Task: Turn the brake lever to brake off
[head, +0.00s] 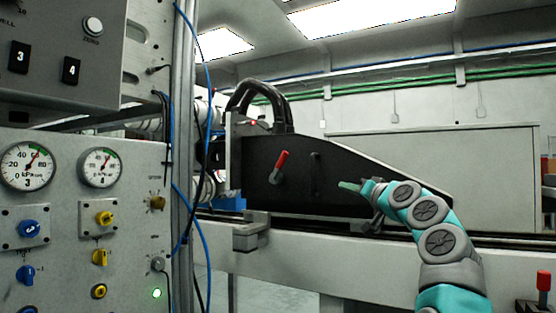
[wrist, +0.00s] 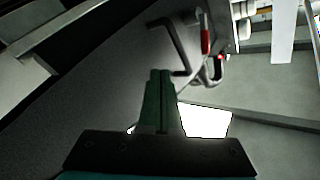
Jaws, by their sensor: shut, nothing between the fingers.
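A lever with a red grip (head: 281,163) is mounted on the dark side panel of the black magazine (head: 350,181). The lever's grip points up, tilted a little to the right. It also shows near the top of the wrist view (wrist: 205,38). My gripper (head: 347,186) is to the right of the lever and apart from it, with its fingers together and nothing between them. In the wrist view the closed fingers (wrist: 160,76) point toward the panel's black handle. No brake marking is readable.
The black bar handle (head: 315,175) stands on the panel between my gripper and the red lever. A control panel (head: 120,225) with gauges and knobs fills the left. Another red-topped lever (head: 543,282) is at the lower right.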

